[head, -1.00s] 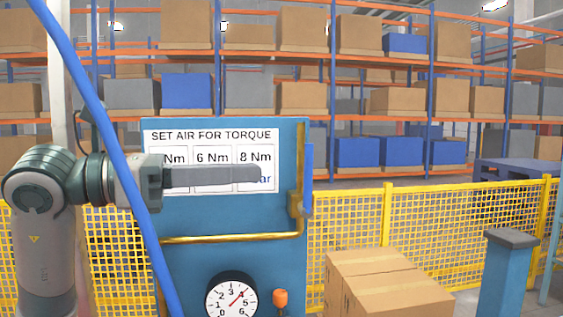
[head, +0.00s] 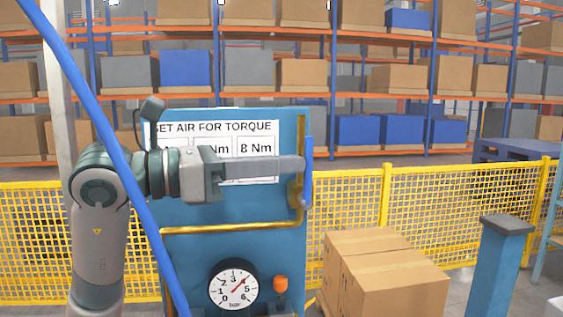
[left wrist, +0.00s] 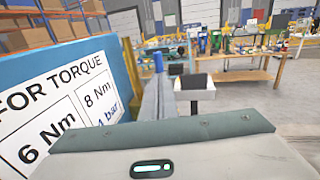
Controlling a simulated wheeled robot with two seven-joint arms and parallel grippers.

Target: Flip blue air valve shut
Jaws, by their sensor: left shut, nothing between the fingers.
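The blue air valve handle (head: 309,165) stands upright along the right edge of the blue panel, beside the brass valve body (head: 295,195) on the yellow pipe. My left gripper (head: 301,165) reaches across the sign from the left, its fingers closed and empty. The fingertips are right at the handle's left side in the head view; I cannot tell whether they touch it. In the left wrist view the shut fingers (left wrist: 157,100) point forward, and the blue handle's top (left wrist: 158,62) shows just beyond them. My right gripper is out of view.
The blue panel (head: 190,270) bears a torque sign (head: 258,148), a round pressure gauge (head: 233,287) and an orange knob (head: 281,284). Cardboard boxes (head: 385,272) stand to its right, by a blue post (head: 497,265). A yellow mesh fence (head: 430,205) runs behind. A blue hose (head: 110,130) crosses in front of my left arm.

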